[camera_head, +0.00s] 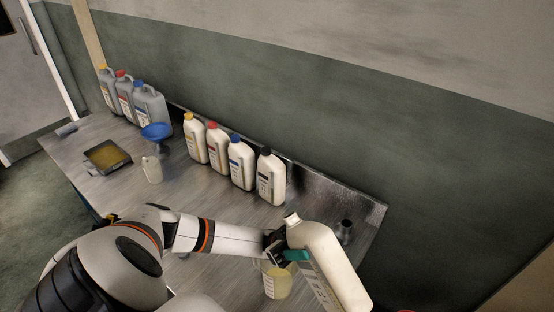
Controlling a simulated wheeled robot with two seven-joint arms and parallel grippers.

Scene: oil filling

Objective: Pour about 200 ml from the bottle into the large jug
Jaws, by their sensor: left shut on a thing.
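The large white bottle (332,262) is in the head view at the lower right, tilted with its neck toward the upper left. Its lower end reaches the bottom of the picture. My left gripper (284,250) is at the bottle's left side, shut on the bottle; the exact grip is partly hidden. The clear jug (277,284) stands just below the gripper, with yellowish liquid in it. The gripper partly hides the jug's rim. I cannot see any liquid flowing from the bottle. My right gripper is not in view.
Several white bottles with coloured caps (242,165) stand along the metal table's back edge.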

